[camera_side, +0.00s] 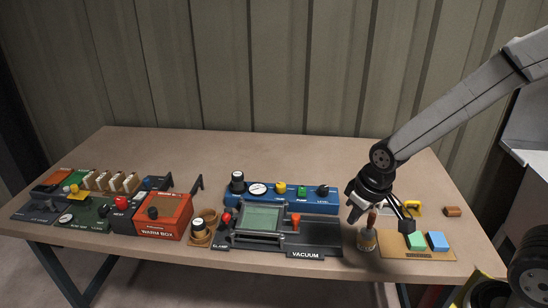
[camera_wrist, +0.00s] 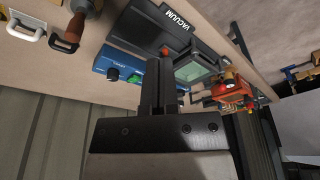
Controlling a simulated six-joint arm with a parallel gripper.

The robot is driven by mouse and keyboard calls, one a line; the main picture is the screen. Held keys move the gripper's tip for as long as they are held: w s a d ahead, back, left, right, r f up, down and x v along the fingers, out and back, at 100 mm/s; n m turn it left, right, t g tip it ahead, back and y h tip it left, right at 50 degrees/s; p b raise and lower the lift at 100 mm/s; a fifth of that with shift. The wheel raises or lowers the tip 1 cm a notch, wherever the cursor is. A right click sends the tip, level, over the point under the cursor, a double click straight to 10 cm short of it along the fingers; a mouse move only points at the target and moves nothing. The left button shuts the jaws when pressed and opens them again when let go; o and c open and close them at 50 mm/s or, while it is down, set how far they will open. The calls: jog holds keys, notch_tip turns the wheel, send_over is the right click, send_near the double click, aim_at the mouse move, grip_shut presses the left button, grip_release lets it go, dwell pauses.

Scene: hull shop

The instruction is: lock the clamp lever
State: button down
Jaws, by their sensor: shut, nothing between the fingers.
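The clamp lever with its red knob (camera_side: 228,217) stands at the left end of the dark vacuum fixture (camera_side: 318,233), above a CLAMP label. I cannot tell from its tilt whether it is locked. A grey-green plate (camera_side: 262,218) sits in the fixture's frame, and it also shows in the wrist view (camera_wrist: 193,70). A second, red-orange handle (camera_side: 296,220) stands right of the plate. My gripper (camera_side: 352,214) is above the table at the fixture's right end, well right of the clamp lever. In the wrist view its fingers (camera_wrist: 159,84) are together and empty, hiding part of the fixture.
A blue control panel (camera_side: 285,198) with knobs runs behind the fixture. A wooden-handled tool (camera_side: 367,237) stands close to my gripper. A tan board (camera_side: 418,252) with green and blue blocks lies to the right. An orange warm box (camera_side: 163,216) is at the left.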

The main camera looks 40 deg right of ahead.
jog(key=w+a+r+n, duration=0.1)
jog(key=w+a+n, duration=0.1)
jog(key=w+a, duration=0.4)
jog(key=w+a+r+n+y, duration=0.1)
jog(key=w+a, duration=0.5)
jog(key=w, duration=0.7)
jog(key=w+a+n+y, duration=0.1)
jog(key=w+a+n, duration=0.2)
jog(key=w+a, duration=0.3)
jog(key=w, duration=0.3)
jog(key=shift+w+r+n+t, duration=0.15)
jog(key=shift+r+n+t, duration=0.15)
jog(key=shift+r, duration=0.1)
jog(key=shift+f, duration=0.15)
notch_tip(320, 180, down, 10)
jog(key=shift+d+f, duration=0.15)
jog(key=shift+f, duration=0.05)
